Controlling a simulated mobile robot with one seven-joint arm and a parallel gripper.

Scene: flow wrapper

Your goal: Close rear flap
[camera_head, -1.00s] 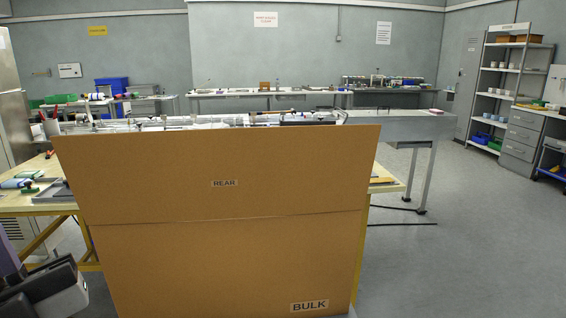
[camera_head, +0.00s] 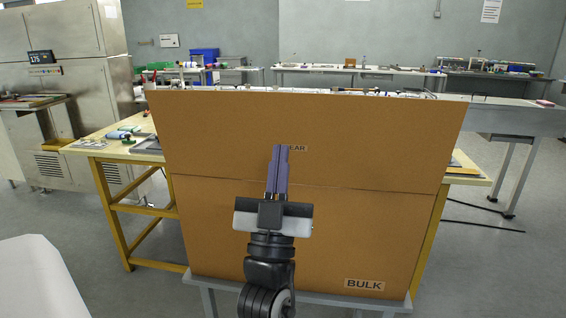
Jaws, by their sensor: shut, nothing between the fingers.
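The rear flap (camera_head: 380,140) of a large brown cardboard box stands upright, as the panel above the crease line. Its label "REAR" is partly covered by my gripper. The box's front wall (camera_head: 380,240), marked "BULK", is below the crease. My gripper (camera_head: 281,148) is shut and empty, its purple fingers pointing up in front of the flap near its middle. Whether the fingers touch the cardboard cannot be told. The box's inside and its other flaps are hidden behind the raised flap.
The box rests on a grey stand (camera_head: 335,300). A wooden-topped table (camera_head: 105,150) with yellow legs stands behind it at left. A grey machine bed (camera_head: 515,118) is behind at right. Grey floor is open on both sides.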

